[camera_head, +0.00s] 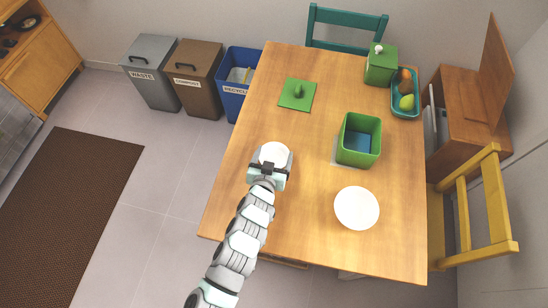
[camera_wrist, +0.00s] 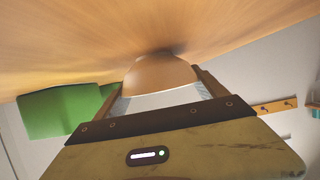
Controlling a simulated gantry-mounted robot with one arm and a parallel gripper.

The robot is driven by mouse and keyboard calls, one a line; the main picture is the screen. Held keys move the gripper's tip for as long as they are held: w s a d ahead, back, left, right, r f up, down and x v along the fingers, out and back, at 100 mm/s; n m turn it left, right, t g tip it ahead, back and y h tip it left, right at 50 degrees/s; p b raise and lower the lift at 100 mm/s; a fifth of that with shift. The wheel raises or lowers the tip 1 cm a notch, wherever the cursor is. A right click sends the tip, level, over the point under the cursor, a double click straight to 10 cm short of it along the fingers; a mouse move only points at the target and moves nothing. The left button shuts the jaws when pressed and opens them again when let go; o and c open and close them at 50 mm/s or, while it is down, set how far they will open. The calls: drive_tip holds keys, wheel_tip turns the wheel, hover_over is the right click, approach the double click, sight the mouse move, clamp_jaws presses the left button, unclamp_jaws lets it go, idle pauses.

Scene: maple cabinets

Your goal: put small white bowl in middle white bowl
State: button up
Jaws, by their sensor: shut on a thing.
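A small white bowl (camera_head: 274,153) is at the left part of the wooden table, at the end of my arm. My gripper (camera_head: 271,164) is shut on it. In the wrist view, the small bowl (camera_wrist: 160,72) sits between the fingers, with the tabletop right against or very close to it; I cannot tell whether it touches. A larger white bowl (camera_head: 357,207) stands on the table to the right of my gripper, apart from it. Its inside looks empty.
The wooden table (camera_head: 310,220) has clear room between the two bowls. A green open box (camera_head: 347,151) with something blue inside stands behind the larger bowl. A green lid (camera_head: 297,95), a green canister (camera_head: 381,66) and a teal fruit tray (camera_head: 408,113) are farther back.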

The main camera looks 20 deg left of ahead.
sight(274, 161)
drive_tip(key=c, duration=0.9)
wheel_tip(274, 161, up, 20)
drive_tip(key=shift+r+p, duration=0.1)
drive_tip(key=shift+p, duration=0.2)
